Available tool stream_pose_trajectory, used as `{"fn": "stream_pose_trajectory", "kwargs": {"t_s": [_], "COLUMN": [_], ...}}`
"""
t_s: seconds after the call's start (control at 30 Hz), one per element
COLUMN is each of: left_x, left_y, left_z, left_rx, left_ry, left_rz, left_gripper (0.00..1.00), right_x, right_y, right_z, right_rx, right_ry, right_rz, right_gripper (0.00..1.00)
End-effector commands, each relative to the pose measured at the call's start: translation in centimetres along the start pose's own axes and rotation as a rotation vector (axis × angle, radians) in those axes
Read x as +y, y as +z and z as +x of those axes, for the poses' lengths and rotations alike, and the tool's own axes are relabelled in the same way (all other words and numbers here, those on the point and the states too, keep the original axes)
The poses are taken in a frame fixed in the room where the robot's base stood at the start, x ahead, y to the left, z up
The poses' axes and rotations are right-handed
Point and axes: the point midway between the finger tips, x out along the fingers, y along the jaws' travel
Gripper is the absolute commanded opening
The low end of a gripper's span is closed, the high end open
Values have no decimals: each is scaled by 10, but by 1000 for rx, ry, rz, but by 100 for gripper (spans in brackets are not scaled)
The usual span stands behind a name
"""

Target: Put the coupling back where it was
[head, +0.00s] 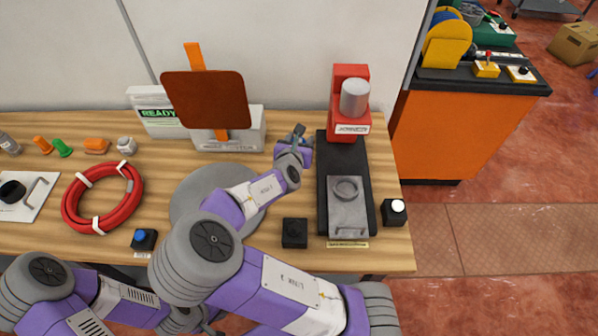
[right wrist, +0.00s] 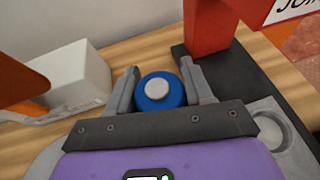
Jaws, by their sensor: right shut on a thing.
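My right gripper (head: 297,135) is over the table, between the white box and the black-based press. In the right wrist view its two fingers (right wrist: 168,88) close on both sides of a blue round piece with a pale grey knob (right wrist: 157,90), which looks to be the coupling. I cannot tell whether the piece touches the table. My left arm lies low at the left; its gripper is not visible, and my right arm covers that part.
A red press (head: 349,75) with a long black base (head: 326,200) stands to the right of the gripper. A white box (head: 215,143) with a brown panel (head: 205,100) stands to its left. A grey disc (head: 185,195), a red hose ring (head: 68,205) and several small fittings lie left.

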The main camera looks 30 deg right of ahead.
Motion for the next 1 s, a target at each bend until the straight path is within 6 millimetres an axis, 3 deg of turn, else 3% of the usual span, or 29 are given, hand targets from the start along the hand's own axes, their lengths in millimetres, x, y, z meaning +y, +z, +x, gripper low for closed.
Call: {"fn": "stream_pose_trajectory", "kwargs": {"t_s": [0.03, 0.13, 0.43, 0.6, 1.0], "left_x": [-3, -6, -9, -13, -13], "left_y": [0, -1, -1, -2, -2], "left_z": [8, 15, 24, 35, 35], "left_rx": [0, 0, 0, 0, 0], "left_ry": [0, 0, 0, 0, 0], "left_rz": [0, 0, 0, 0, 0], "left_gripper": [0, 0, 0, 0, 0], "right_x": [-1, -1, 0, 0, 0], "right_y": [-14, -31, -54, -76, -81], "right_z": [6, 13, 22, 32, 34], "right_rx": [1, 1, -1, -1, -2], "right_ry": [-3, -1, 2, 1, 2], "right_rz": [1, 0, 0, 0, -2], "right_gripper": [0, 0, 0, 0, 0]}}
